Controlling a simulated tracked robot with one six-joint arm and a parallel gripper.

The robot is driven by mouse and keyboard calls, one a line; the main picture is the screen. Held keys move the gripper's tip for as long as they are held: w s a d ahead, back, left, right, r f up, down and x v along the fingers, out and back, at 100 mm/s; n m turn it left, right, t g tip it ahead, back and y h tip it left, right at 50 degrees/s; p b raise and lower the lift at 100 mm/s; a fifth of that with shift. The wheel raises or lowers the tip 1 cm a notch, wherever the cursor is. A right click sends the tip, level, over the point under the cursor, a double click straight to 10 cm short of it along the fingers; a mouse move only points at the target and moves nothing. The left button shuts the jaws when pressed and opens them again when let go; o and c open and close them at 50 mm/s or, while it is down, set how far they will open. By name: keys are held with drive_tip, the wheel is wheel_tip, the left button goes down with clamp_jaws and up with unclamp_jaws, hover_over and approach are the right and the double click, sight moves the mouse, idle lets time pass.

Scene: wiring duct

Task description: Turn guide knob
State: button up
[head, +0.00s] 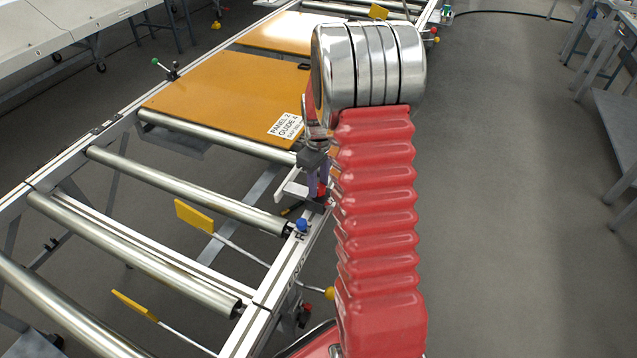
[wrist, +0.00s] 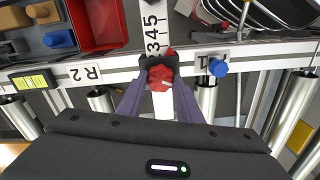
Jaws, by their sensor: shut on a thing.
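The guide knob is red and lobed (wrist: 161,78), at the middle of the wrist view. It sits at the foot of a white number scale (wrist: 153,30) on the pale rail. My gripper (wrist: 160,66) has its two dark fingers shut on the red knob, one on each side. In the head view my gripper (head: 316,178) is at the conveyor's near right rail, partly hidden behind my red arm. A blue knob (wrist: 218,68) stands to the right on the same rail, apart from my gripper; it also shows in the head view (head: 301,225).
An orange panel (head: 215,103) labelled "PANEL 2 GUIDE 4" lies on the rollers. Yellow paddles on rods (head: 194,217) are at the near rollers. A red bin (wrist: 98,22) and small blocks lie beyond the rail. Open floor (head: 500,200) is to the right.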

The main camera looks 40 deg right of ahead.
sight(319, 187)
idle(0.3)
drive_tip(key=o, duration=1)
drive_tip(key=shift+o, duration=0.2)
drive_tip(key=shift+r, duration=0.15)
wheel_tip(319, 187, up, 14)
drive_tip(key=shift+f, duration=0.25)
